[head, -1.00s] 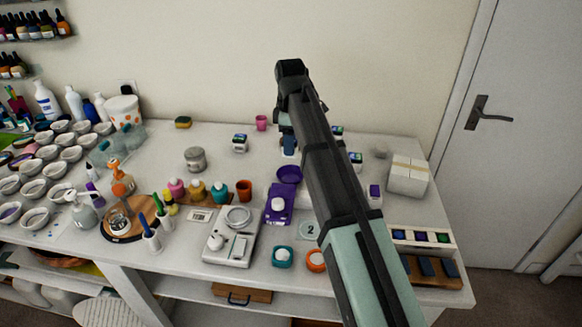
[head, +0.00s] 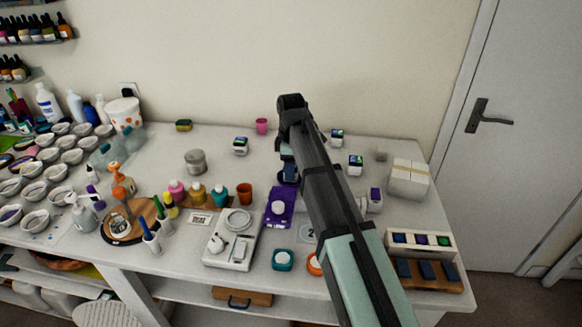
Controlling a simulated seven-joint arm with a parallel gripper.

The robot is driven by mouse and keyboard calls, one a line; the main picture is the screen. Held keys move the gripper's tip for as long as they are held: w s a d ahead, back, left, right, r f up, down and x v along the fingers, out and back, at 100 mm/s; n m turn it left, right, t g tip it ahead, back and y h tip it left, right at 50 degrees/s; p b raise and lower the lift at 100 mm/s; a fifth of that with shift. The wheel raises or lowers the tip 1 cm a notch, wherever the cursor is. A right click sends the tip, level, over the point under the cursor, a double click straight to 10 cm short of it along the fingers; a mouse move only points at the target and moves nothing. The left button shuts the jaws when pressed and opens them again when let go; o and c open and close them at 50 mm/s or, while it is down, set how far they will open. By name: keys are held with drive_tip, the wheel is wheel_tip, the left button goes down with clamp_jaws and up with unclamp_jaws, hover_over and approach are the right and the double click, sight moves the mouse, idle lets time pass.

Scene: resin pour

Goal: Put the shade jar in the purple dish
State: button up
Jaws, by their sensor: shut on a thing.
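My gripper (head: 288,174) is at the end of the dark arm that reaches in from the lower right. It points down over the middle of the table, where the purple dish stands. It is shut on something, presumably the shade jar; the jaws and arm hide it. A purple holder (head: 290,212) with a white round top stands just in front.
Small labelled jars stand around: one at the back left (head: 240,147), others right of my arm (head: 355,166). A pink cup (head: 262,126), a grey tin (head: 195,161), an orange cup (head: 244,194) and a white scale (head: 231,250) are nearby. White boxes (head: 408,180) stand at right.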

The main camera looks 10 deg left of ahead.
drive_tip(key=shift+f, duration=0.3)
drive_tip(key=o, duration=1.2)
wheel_tip(320, 180, up, 13)
drive_tip(key=shift+f, duration=0.15)
